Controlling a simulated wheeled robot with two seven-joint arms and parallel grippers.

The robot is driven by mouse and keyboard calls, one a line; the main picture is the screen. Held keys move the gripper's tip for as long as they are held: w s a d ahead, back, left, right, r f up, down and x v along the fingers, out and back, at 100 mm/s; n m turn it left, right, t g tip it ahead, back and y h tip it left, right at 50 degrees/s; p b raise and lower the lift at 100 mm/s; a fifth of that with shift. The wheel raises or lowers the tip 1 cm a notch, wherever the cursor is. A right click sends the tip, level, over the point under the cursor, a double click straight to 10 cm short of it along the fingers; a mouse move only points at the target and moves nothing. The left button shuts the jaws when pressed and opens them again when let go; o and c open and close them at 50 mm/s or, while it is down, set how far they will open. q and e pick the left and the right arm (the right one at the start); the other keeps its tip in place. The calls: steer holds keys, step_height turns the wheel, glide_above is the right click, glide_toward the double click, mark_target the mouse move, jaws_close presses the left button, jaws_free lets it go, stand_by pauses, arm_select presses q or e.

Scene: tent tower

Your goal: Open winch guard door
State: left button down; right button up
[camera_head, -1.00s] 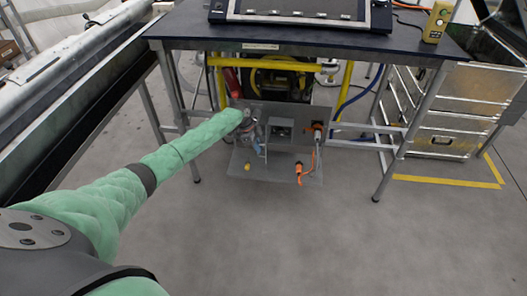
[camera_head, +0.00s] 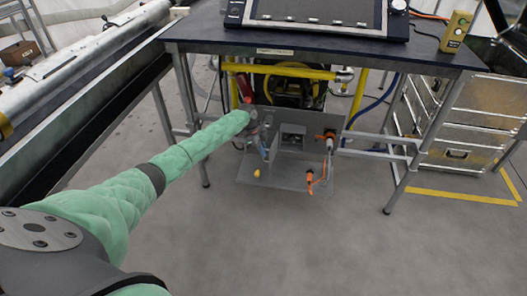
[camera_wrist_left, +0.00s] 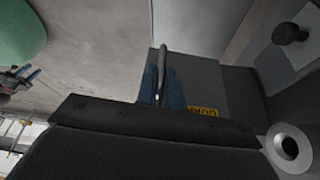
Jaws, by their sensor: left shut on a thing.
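The winch guard door is seen in part in the left wrist view as a dark grey panel (camera_wrist_left: 215,88) with a yellow "GUARD" label (camera_wrist_left: 203,111), which reads upside down. A thin grey handle bar (camera_wrist_left: 163,62) stands at it. My left gripper (camera_wrist_left: 160,88) has blue fingers shut on this handle. In the head view my left gripper (camera_head: 262,138) is small, at the left side of a grey panel unit (camera_head: 292,160) below the table. How far the door stands open cannot be told. My right gripper is not in view.
A dark table (camera_head: 310,48) overhangs the panel, with metal legs on both sides. A yellow pipe frame (camera_head: 300,72) and black machinery (camera_head: 285,88) stand behind it. Orange plugs (camera_head: 310,177) sit on the panel unit. Metal cases (camera_head: 455,130) stand at right. Floor in front is clear.

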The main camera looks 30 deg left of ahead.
arm_select(q)
steer(key=c, duration=1.5)
jaws_free()
steer(key=v, duration=0.7)
steer(key=shift+a+r, duration=0.15)
steer(key=shift+r, duration=0.15)
